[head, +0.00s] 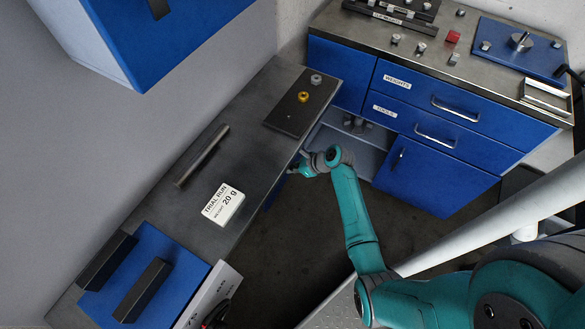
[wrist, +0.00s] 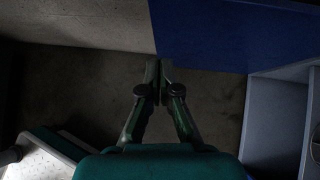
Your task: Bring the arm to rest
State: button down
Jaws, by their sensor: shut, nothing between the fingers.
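My teal arm reaches from the lower right of the head view toward the inner corner between the two workbenches. My gripper (wrist: 160,68) points down over dark floor in the wrist view. Its fingertips are together with nothing between them. In the head view the gripper (head: 292,171) is small and partly hidden by the wrist, beside the edge of the left bench (head: 165,205). I cannot tell there whether it touches the bench.
A "TRIAL RUN 20 g" card (head: 223,205), a grey rod (head: 202,156) and a dark plate (head: 285,117) with small knobs lie on the left bench. Blue drawers (head: 455,97) stand behind, with an open bay (head: 345,140) nearby. Dark floor (head: 300,240) is clear in the middle.

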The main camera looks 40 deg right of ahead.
jog(key=shift+s+d+r, duration=0.1)
jog(key=shift+s+r, duration=0.25)
jog(key=s+a+n+t+h, duration=0.1)
jog(key=s+a+n+h, duration=0.1)
jog(key=s+a+n, duration=0.35)
jog(key=s+a+n+h, duration=0.1)
jog(key=s+a+n, duration=0.2)
jog(key=s, duration=0.6)
jog(key=s+a+n+t+h, duration=0.1)
jog(key=s+a+n+h, duration=0.1)
jog(key=s+a+n, duration=0.35)
jog(key=s+a+r+n+t, duration=0.1)
jog(key=s+r+n, duration=0.4)
jog(key=r, duration=0.4)
jog(key=s+r+n+t, duration=0.2)
jog(key=s+r+n, duration=0.3)
jog(key=s+r, duration=0.2)
jog(key=s+a+r+n+t, duration=0.1)
jog(key=s+r+n+t, duration=0.1)
jog(key=s+r+n, duration=0.4)
notch_tip(320, 180, up, 5)
jog(key=shift+a+r+y, duration=0.1)
jog(key=shift+a+y, duration=0.2)
jog(key=shift+d, duration=0.1)
